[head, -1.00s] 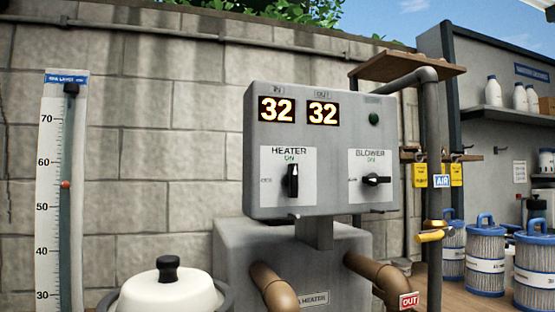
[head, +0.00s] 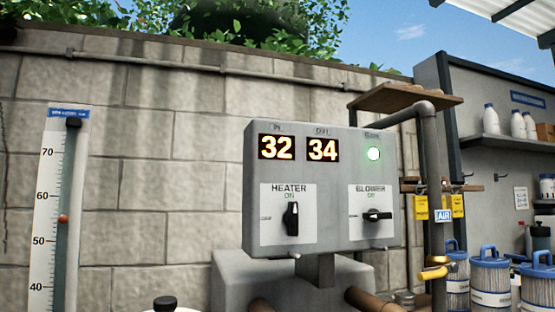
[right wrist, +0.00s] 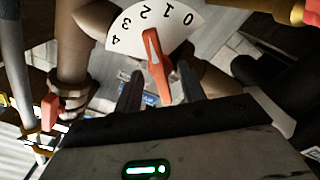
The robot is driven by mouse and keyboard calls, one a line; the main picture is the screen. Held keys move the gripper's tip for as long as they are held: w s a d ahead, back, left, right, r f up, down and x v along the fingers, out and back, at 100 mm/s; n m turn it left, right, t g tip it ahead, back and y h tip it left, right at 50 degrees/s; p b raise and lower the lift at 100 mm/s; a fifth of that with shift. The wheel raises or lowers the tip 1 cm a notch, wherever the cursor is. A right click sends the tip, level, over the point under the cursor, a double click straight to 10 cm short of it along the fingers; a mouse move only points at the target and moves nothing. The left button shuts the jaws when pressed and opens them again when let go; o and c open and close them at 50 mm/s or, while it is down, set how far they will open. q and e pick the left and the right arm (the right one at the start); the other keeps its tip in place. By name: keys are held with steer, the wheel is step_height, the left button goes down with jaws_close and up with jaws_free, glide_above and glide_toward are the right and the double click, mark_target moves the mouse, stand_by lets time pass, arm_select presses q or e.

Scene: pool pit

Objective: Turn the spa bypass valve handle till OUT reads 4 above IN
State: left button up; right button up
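The grey control box (head: 335,225) in the head view has an IN display (head: 277,148) reading 32 and an OUT display (head: 322,149) reading 34. A round lamp (head: 373,154) beside them glows green. In the right wrist view, the orange valve handle (right wrist: 156,66) points at about 2 on a white dial (right wrist: 170,38) numbered 0 to 4. My right gripper (right wrist: 160,78) has its dark fingers apart, one on either side of the handle, with gaps showing. The head view shows neither gripper nor this handle.
The heater switch (head: 292,219) points up and the blower switch (head: 377,216) lies sideways. Brown pipes (right wrist: 75,50) and another orange handle (right wrist: 50,110) lie close around my right gripper. Blue-topped filters (head: 490,278) stand at the right.

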arm_select(q)
steer(key=shift+w+d+r+p, duration=0.1)
steer(key=shift+w+r+p, duration=0.1)
steer(key=shift+r+p, duration=1.35)
arm_select(e)
steer(key=v, duration=0.6)
steer(key=shift+s+d, duration=0.15)
steer(key=shift+s, duration=0.2)
arm_select(q)
steer(key=shift+r, duration=0.2)
steer(key=p, duration=0.2)
steer(key=a+r+p, duration=0.1)
steer(key=p, duration=0.2)
steer(key=shift+s+a+y+p, duration=0.3)
steer(key=shift+s+p, duration=0.05)
arm_select(e)
steer(key=s+a+r+m+g+h, duration=0.1)
steer(key=s+m+g, duration=0.1)
steer(key=s, duration=0.5)
steer(key=s+a+r+m+g+h, duration=0.1)
steer(key=s+r+m+g, duration=0.1)
steer(key=s+m, duration=0.3)
steer(key=s+a+r+m+g, duration=0.1)
steer(key=s+r+m+g, duration=0.1)
steer(key=s, duration=0.7)
steer(key=shift+s+m+h, duration=0.3)
steer(key=shift+m+h, duration=0.1)
steer(key=shift+m, duration=0.3)
stand_by(1.7)
